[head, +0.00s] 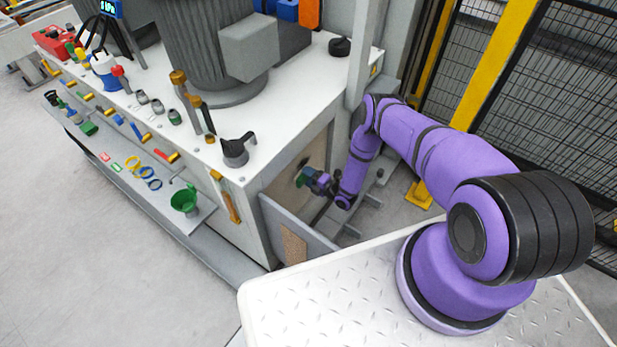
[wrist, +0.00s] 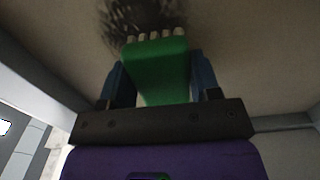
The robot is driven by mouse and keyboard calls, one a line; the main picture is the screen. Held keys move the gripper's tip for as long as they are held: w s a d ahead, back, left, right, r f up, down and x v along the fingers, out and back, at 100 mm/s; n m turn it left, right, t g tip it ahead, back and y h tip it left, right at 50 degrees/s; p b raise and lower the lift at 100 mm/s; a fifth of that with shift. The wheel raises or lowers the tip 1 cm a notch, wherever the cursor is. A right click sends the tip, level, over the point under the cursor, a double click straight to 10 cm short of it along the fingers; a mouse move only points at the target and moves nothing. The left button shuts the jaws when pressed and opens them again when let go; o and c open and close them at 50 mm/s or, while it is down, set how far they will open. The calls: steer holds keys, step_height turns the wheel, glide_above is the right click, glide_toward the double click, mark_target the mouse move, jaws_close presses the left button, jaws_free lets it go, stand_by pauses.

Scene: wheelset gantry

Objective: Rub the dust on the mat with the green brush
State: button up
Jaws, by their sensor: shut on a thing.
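The green brush (wrist: 158,70) is held between the two blue fingers of my gripper (wrist: 157,85) in the wrist view. Its pale bristle tufts point at a dark, scribbly patch of dust (wrist: 135,15) on a beige-brown surface, the mat (wrist: 235,50). The bristles overlap the lower edge of the dust; whether they touch it I cannot tell. In the head view my gripper (head: 308,180) is at the open side of the white cabinet, with a bit of green at its tip. The mat (head: 293,182) shows inside the opening with a small dark patch.
An open door panel (head: 295,240) stands below and left of my gripper. A side shelf (head: 150,187) holds tools and a green funnel (head: 185,199). A mesh fence (head: 540,80) stands right.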

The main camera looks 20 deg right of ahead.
mark_target(304, 161)
steer(key=shift+w+a, duration=0.35)
steer(key=shift+w, duration=0.2)
stand_by(0.4)
steer(key=shift+w+d, duration=1.05)
steer(key=shift+d, duration=0.35)
steer(key=shift+w+d, duration=1)
steer(key=shift+d, duration=0.45)
steer(key=shift+w+d, duration=1.05)
steer(key=shift+d, duration=0.35)
steer(key=shift+a+r, duration=0.1)
steer(key=shift+r, duration=0.65)
steer(key=shift+s+a, duration=1.1)
steer(key=shift+a, duration=0.3)
steer(key=shift+s+a, duration=1.05)
steer(key=shift+a, duration=0.3)
steer(key=shift+s+a, duration=0.45)
steer(key=shift+a, duration=0.3)
steer(key=shift+s+a, duration=0.45)
steer(key=shift+a, duration=0.25)
steer(key=shift+r, duration=0.65)
steer(key=shift+w+d, duration=0.55)
steer(key=shift+d, duration=0.2)
steer(key=shift+w+d, duration=0.55)
steer(key=shift+d, duration=0.15)
steer(key=shift+w+d, duration=0.5)
steer(key=shift+d, duration=0.25)
steer(key=shift+w+d, duration=0.45)
steer(key=shift+d, duration=0.3)
